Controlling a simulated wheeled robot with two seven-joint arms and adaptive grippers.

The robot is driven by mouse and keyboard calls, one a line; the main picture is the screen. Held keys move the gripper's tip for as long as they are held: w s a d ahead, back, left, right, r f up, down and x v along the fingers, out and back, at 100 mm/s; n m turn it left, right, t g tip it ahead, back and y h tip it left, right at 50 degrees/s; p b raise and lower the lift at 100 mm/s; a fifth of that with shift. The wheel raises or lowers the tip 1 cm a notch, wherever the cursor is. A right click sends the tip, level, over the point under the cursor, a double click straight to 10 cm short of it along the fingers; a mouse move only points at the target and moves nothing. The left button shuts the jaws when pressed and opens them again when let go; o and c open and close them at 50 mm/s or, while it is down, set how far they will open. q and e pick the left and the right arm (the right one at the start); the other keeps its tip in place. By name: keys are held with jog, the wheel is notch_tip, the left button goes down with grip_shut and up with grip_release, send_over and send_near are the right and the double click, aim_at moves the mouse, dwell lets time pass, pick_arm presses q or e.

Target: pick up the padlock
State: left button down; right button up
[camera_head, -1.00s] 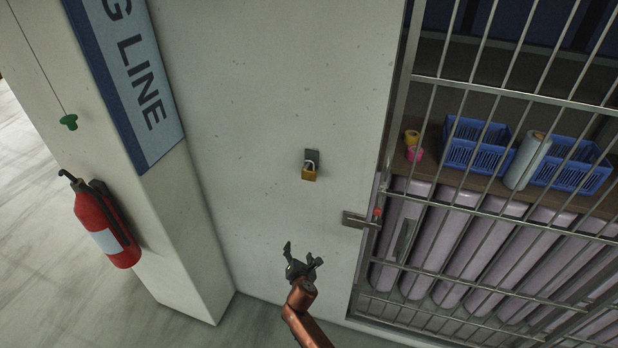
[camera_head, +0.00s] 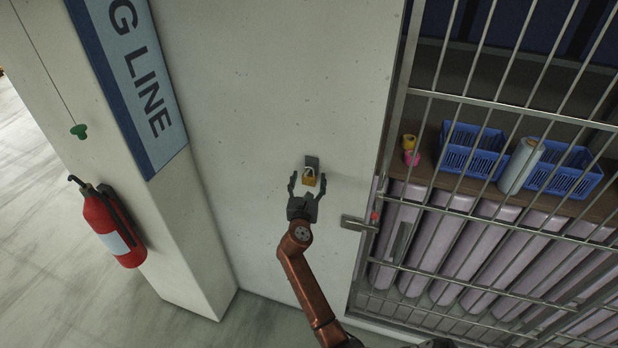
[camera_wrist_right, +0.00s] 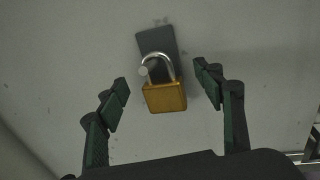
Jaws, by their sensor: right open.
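The padlock (camera_head: 309,181) has a brass body and a silver shackle. It hangs by its shackle from a peg on a small dark plate (camera_head: 312,161) on the white wall. In the right wrist view the padlock (camera_wrist_right: 164,97) is near the middle, below the plate (camera_wrist_right: 157,45). My right gripper (camera_head: 307,184) is open, with one finger on each side of the padlock and a gap to it on both sides. In the right wrist view its fingertips (camera_wrist_right: 165,88) flank the padlock without visible contact. My left gripper is not in view.
A barred cage door with a latch (camera_head: 357,223) stands right of the wall. Behind the bars are blue baskets (camera_head: 470,150) and rolls on a shelf. A red fire extinguisher (camera_head: 108,228) hangs on the pillar at left. The wall around the padlock is clear.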

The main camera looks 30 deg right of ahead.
jog(key=shift+x, duration=0.95)
jog(key=shift+a+f, duration=0.1)
jog(key=shift+c, duration=0.3)
jog(key=shift+c, duration=0.8)
jog(key=c, duration=1.2)
